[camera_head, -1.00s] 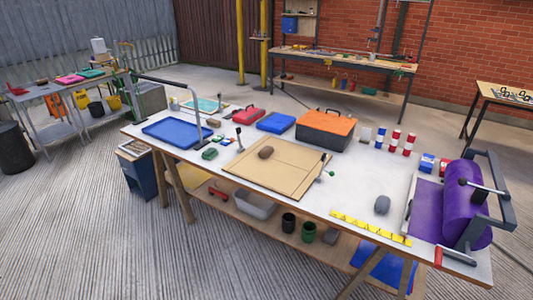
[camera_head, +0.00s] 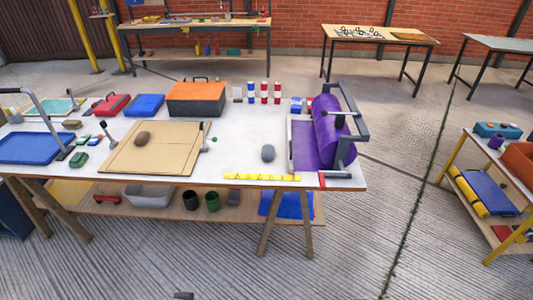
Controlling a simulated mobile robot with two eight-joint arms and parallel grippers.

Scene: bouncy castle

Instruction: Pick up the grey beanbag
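The grey beanbag (camera_head: 268,153) is a small rounded lump on the white top of the workbench (camera_head: 232,150). It lies between the tan board (camera_head: 170,155) and the purple roller (camera_head: 330,130), just behind a yellow strip (camera_head: 262,177). Nothing touches it. A small dark piece (camera_head: 183,296) shows at the bottom edge, far in front of the bench; it may be the tip of my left gripper, but too little shows to tell its state. My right gripper is not in view.
A brown lump (camera_head: 143,138) lies on the tan board. An orange-topped box (camera_head: 196,98) and red-and-white cans (camera_head: 264,93) stand behind. The roller's grey frame (camera_head: 359,125) rises right of the beanbag. The floor in front is clear. A shelf unit (camera_head: 448,157) stands at the right.

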